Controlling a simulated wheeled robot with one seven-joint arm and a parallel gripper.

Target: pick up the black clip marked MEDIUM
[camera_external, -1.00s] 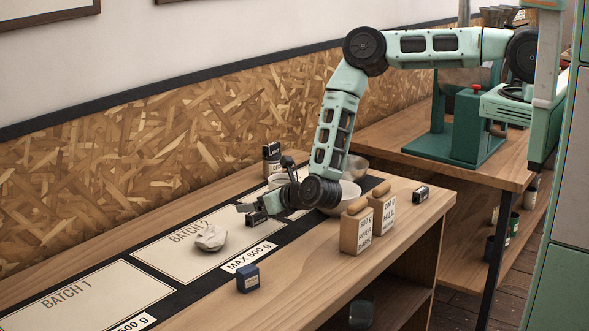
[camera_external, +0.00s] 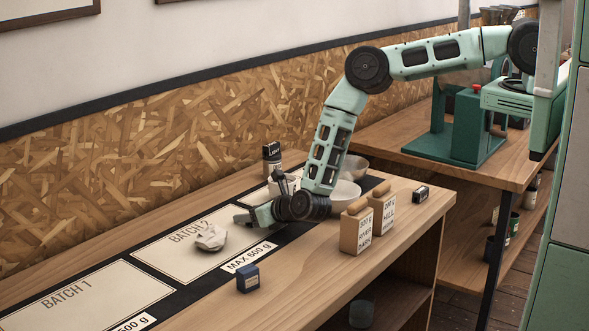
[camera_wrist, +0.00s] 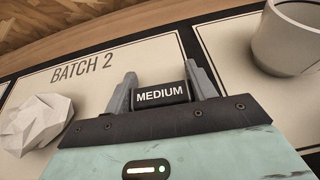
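The black clip marked MEDIUM (camera_wrist: 161,94) is in the middle of the wrist view, its white lettering facing the camera. It lies between the two grey fingers of my gripper (camera_wrist: 162,85), one at each end. I see no clear gap at either end, but cannot tell whether the fingers press on it. In the external view my gripper (camera_external: 250,216) is low over the bench at the BATCH 2 card's right part, and the clip is hidden there. Another black clip (camera_external: 420,194) lies at the bench's right end. A black clip marked LIGHT (camera_external: 272,150) is on a can at the back.
A crumpled white paper (camera_external: 211,237) lies on the BATCH 2 card (camera_external: 175,258), left of my gripper. A pale cup (camera_wrist: 285,38) stands close on the right. Two labelled bags (camera_external: 357,230) and a blue box (camera_external: 248,279) stand towards the front edge.

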